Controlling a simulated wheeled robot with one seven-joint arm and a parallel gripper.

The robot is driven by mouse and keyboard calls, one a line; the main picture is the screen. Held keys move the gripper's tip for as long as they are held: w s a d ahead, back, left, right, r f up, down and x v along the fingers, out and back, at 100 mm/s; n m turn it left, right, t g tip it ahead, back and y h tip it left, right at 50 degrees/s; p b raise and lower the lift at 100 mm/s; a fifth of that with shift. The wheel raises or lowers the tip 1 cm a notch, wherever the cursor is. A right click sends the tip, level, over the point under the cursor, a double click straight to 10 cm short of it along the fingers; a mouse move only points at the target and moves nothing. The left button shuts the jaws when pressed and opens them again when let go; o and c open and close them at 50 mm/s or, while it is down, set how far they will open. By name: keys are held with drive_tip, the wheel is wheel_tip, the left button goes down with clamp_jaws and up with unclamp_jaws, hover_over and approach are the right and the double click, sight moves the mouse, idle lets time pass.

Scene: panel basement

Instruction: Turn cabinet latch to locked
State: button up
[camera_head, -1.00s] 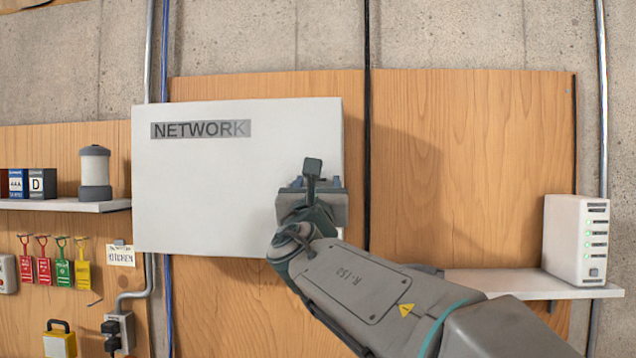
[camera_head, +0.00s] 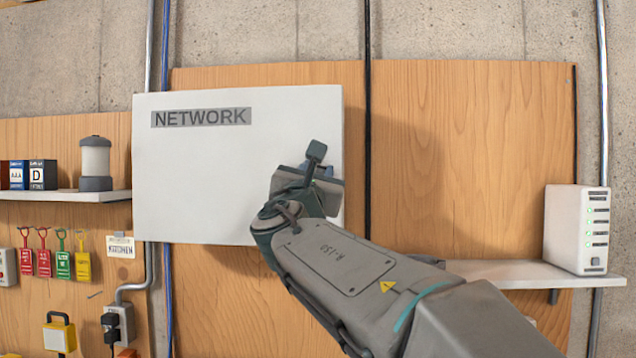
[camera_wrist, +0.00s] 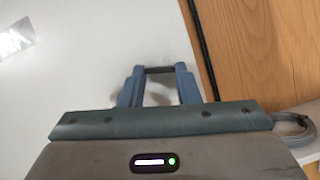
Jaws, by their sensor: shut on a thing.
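The white cabinet (camera_head: 220,165), labelled NETWORK (camera_head: 200,118), hangs on the wooden board with its door flat and shut. My gripper (camera_head: 330,171) is at the right side of the door. In the wrist view its two blue-grey fingers (camera_wrist: 160,74) point at the door near its right edge. They are shut on a small dark bar, the latch (camera_wrist: 160,70), which shows only as a short strip between the fingertips. In the head view my wrist hides the latch. Its exact angle and any lock marks cannot be told.
A shelf (camera_head: 500,272) with a white network box (camera_head: 577,230) is at the right. A dark cable (camera_head: 367,120) runs down just right of the cabinet. At the left are a shelf (camera_head: 70,196), coloured tags (camera_head: 55,255) and a socket (camera_head: 118,325).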

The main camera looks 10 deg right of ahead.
drive_tip(key=shift+w+a+r+m+g+h, duration=0.15)
drive_tip(key=shift+m+g+h, duration=0.65)
drive_tip(key=shift+m, duration=2.25)
drive_tip(key=shift+s+a+r+m+g+h, duration=0.15)
drive_tip(key=shift+m+g, duration=1.3)
drive_tip(key=shift+m, duration=1.55)
drive_tip(key=shift+w+a+r+m+g+h, duration=0.25)
drive_tip(key=shift+m+g, duration=0.9)
drive_tip(key=shift+m, duration=1.9)
drive_tip(key=shift+s+d, duration=0.1)
drive_tip(key=shift+d, duration=0.1)
drive_tip(key=o, duration=1)
drive_tip(key=shift+b, duration=0.3)
drive_tip(key=b+v, duration=0.3)
drive_tip(key=v, duration=1.1)
drive_tip(key=shift+d+f, duration=0.1)
drive_tip(key=shift+f, duration=0.05)
